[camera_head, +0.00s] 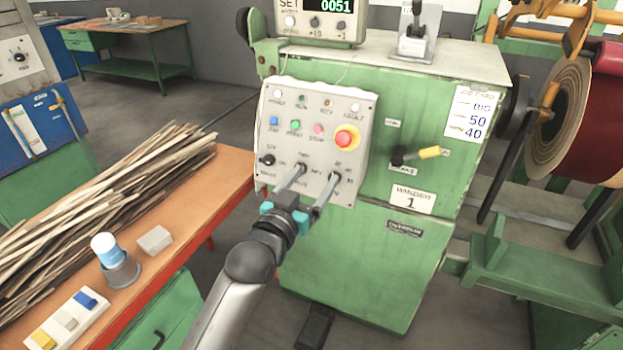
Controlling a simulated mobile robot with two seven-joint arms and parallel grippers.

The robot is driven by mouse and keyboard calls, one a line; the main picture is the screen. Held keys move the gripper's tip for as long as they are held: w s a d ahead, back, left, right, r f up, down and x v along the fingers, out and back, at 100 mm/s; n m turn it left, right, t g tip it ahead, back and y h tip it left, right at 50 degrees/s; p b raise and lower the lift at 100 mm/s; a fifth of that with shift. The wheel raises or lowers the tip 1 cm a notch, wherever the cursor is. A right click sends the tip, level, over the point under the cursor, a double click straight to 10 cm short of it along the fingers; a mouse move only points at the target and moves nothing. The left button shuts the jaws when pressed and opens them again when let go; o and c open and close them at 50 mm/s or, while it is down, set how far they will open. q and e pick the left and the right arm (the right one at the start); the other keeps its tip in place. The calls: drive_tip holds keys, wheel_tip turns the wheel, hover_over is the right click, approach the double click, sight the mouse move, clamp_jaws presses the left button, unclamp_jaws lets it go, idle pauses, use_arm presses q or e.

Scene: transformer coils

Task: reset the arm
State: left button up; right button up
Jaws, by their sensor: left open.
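My left gripper (318,174) is in front of the lower part of the grey control panel (309,112). It is open, with its two fingers spread apart and pointing at the panel, and nothing shows between them. I cannot tell whether the fingertips touch the panel. The tips cover part of the lower row of switches and labels. A black rotary knob (268,160) is left of the fingers, and a red emergency button (346,138) on a yellow ring is above them. My left arm reaches up from the bottom edge. My right gripper is not in view.
The green winder cabinet (425,215) carries the panel, a counter (321,20) reading 0051 and a yellow-handled lever (421,154). A wooden bench (228,172) at left holds wood strips (110,190), a cup (120,270) and a grey block (155,240). A coil (560,120) is at right.

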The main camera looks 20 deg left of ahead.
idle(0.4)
use_arm(q)
drive_tip(key=s+d+f+g, duration=0.1)
drive_tip(key=s+f+g, duration=0.25)
drive_tip(key=f, duration=0.75)
drive_tip(key=s+f+g, duration=0.2)
drive_tip(key=s+f, duration=0.2)
drive_tip(key=f, duration=0.8)
drive_tip(key=s+d+f+g, duration=0.1)
drive_tip(key=s+f+g, duration=0.25)
drive_tip(key=f, duration=0.75)
drive_tip(key=s+f+g, duration=0.2)
drive_tip(key=s+f, duration=0.4)
drive_tip(key=s, duration=0.5)
drive_tip(key=s+f+m+g, duration=0.1)
drive_tip(key=s+f+g, duration=0.2)
drive_tip(key=s, duration=0.9)
drive_tip(key=s+f+m+g, duration=0.1)
drive_tip(key=s+f+g, duration=0.2)
drive_tip(key=s+f, duration=0.7)
drive_tip(key=shift+s+a+y, duration=0.3)
drive_tip(key=shift+s+a, duration=0.15)
drive_tip(key=shift+s, duration=0.7)
drive_tip(key=shift+c, duration=0.3)
